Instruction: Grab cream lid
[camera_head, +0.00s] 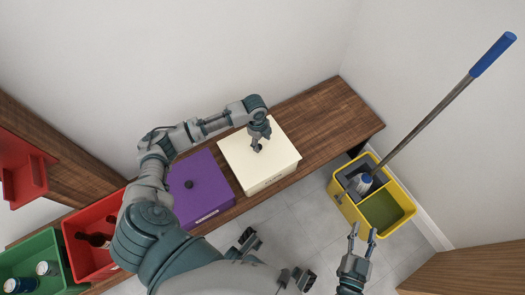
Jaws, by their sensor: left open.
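The cream lid (278,153) tops a cream box on the wooden bench. My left arm reaches across from the left, and my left gripper (257,148) points down at the middle of the lid. Its jaws are open. Any knob there is hidden by the fingers, and I cannot tell whether they touch the lid. My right gripper (363,233) is open and empty, over the floor in front of the yellow bucket.
A purple box (200,178) with a dark knob stands left of the cream one. Farther left are a red bin (88,262) with bottles and a green bin (40,252) with cans. A yellow mop bucket (398,190) stands right. The bench's right end (335,115) is clear.

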